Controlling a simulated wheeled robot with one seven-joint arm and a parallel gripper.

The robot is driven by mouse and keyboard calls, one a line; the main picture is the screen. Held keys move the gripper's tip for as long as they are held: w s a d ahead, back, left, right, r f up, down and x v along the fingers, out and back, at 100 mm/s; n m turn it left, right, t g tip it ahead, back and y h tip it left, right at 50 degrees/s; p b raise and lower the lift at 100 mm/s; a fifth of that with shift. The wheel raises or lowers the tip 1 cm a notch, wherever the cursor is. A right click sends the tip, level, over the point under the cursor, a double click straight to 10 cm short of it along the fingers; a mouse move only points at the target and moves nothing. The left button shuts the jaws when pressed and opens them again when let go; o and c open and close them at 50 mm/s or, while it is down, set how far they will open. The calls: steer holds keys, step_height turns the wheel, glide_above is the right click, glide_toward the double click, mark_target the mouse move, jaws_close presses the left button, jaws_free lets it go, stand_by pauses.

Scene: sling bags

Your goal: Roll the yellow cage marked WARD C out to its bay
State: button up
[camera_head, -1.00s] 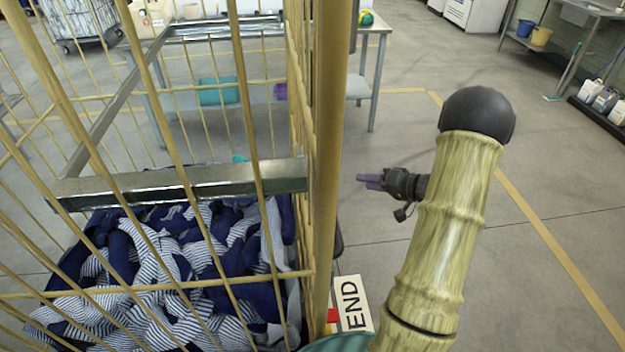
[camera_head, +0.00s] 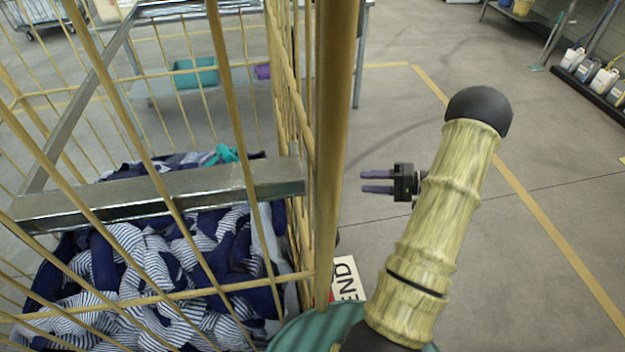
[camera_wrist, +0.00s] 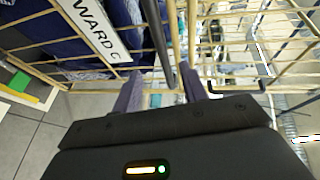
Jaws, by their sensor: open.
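The yellow cage (camera_head: 335,150) of upright bars fills the left of the head view. Navy and striped laundry (camera_head: 200,250) lies inside, behind a grey metal crossbar (camera_head: 160,192). In the wrist view, a white WARD C plate (camera_wrist: 95,25) is on yellow bars, with navy cloth behind it. My gripper (camera_head: 376,182) is just right of the cage's near corner post, its purple fingers parted and pointing left toward it. In the wrist view, a dark bar (camera_wrist: 157,45) runs down between the fingers; I cannot tell its distance. No grip shows.
A bench with a teal bin (camera_head: 195,72) stands behind the cage. Jugs (camera_head: 603,80) stand along the right wall. Open floor with a yellow line (camera_head: 540,225) lies right of my arm.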

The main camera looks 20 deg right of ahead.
steer(key=x, duration=1.6)
steer(key=shift+p, duration=0.35)
steer(key=shift+a, duration=0.1)
steer(key=shift+c, duration=0.4)
jaws_close()
